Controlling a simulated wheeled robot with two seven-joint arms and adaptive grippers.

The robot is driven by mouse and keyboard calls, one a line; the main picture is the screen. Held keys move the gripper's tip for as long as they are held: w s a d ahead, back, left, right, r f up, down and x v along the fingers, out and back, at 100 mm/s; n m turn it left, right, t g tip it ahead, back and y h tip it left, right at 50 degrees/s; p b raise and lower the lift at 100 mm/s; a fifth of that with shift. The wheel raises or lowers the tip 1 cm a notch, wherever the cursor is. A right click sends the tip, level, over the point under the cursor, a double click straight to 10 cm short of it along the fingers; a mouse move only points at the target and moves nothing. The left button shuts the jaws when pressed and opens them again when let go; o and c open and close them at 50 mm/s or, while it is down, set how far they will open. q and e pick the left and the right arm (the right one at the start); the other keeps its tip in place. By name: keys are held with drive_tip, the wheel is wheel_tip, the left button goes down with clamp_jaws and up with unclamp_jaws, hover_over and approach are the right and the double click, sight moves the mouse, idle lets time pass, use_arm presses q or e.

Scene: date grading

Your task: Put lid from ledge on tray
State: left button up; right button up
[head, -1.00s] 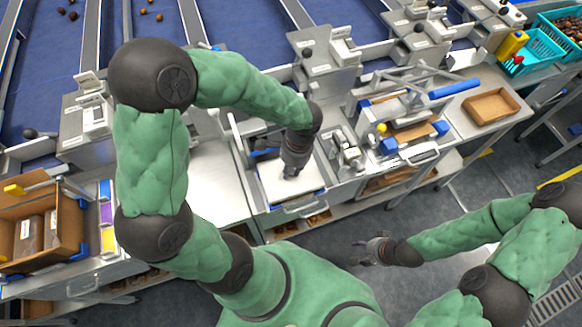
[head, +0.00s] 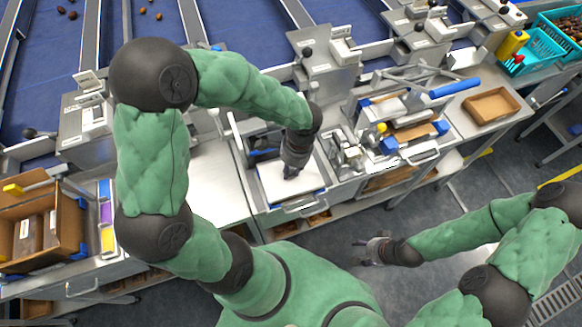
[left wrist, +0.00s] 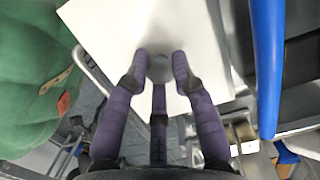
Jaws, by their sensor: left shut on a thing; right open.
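The lid is a flat white square plate (head: 272,183) with a grey knob (left wrist: 160,68), which shows in the left wrist view. My left gripper (head: 290,174) points down over the lid and is shut on the knob, its purple-grey fingers around it. The lid is over a metal-framed bay in the bench. I cannot tell whether the lid rests there or hangs just above. My right gripper (head: 361,252) is open and empty over the floor.
A metal fixture (head: 347,155) stands close right of the bay. A blue-handled press (head: 452,89) and an empty cardboard box (head: 490,106) are further right. A bare steel top (head: 212,180) lies left of the bay. A brown carton (head: 65,240) stands far left.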

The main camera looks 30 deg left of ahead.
use_arm(q)
drive_tip(key=shift+f+b, duration=0.3)
drive_tip(key=shift+f, duration=0.1)
idle(0.3)
drive_tip(key=o, duration=1.4)
drive_tip(key=shift+o, duration=0.2)
drive_tip(key=shift+r, duration=0.1)
drive_tip(key=shift+r+p, duration=3)
drive_tip(key=shift+r, duration=0.45)
